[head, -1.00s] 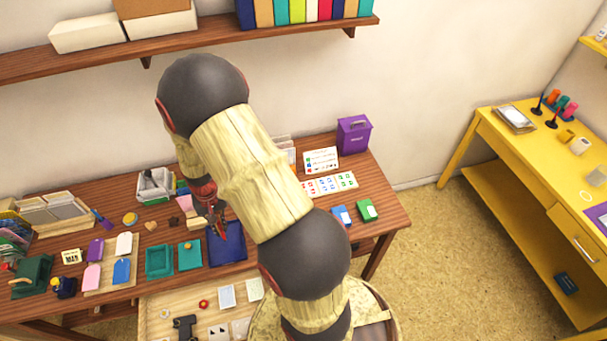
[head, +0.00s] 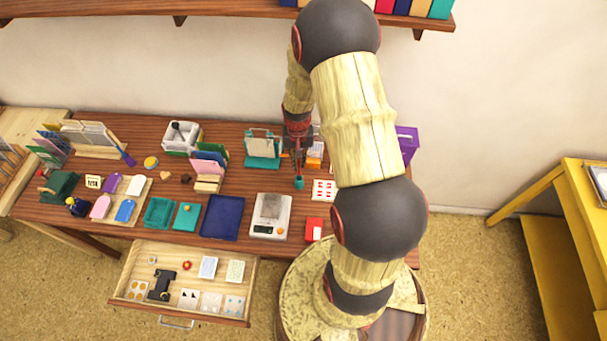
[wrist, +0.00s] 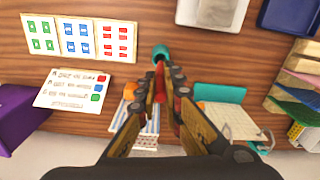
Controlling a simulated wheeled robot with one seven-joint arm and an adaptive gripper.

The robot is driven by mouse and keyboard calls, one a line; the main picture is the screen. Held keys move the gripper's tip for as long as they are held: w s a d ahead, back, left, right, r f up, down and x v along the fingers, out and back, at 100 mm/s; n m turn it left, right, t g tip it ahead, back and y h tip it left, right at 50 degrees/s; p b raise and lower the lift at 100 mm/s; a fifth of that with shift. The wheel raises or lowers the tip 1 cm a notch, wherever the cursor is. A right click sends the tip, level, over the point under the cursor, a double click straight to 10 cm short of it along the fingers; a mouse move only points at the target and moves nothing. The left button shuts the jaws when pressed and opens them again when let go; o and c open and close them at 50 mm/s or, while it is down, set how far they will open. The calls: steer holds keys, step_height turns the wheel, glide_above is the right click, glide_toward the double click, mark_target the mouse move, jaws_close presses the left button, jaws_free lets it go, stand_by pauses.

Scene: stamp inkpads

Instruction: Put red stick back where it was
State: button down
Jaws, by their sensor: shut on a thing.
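My gripper (wrist: 163,90) is shut on the red stick (wrist: 160,82), which shows between the fingertips in the wrist view. A small teal cup (wrist: 162,53) with a dark opening lies just beyond the stick's end. In the head view the cup (head: 299,183) stands on the brown table directly below my gripper (head: 298,160). The stick is too small to make out clearly there. I cannot tell whether its lower end is inside the cup or just above it.
Close by are the picture cards (wrist: 78,38), an instruction card (wrist: 73,88), a teal-based stand (head: 262,148) and a scale (head: 271,215). A purple box (head: 406,143) stands behind my arm. A drawer (head: 183,283) is open at the front.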

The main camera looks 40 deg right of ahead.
mark_target(299, 175)
step_height(299, 175, down, 3)
steer(key=shift+d+r, duration=0.1)
steer(key=shift+r, duration=0.1)
steer(key=shift+f, duration=2)
steer(key=shift+b, duration=0.3)
steer(key=shift+f, duration=0.15)
steer(key=c, duration=2)
jaws_free()
steer(key=shift+o, duration=0.2)
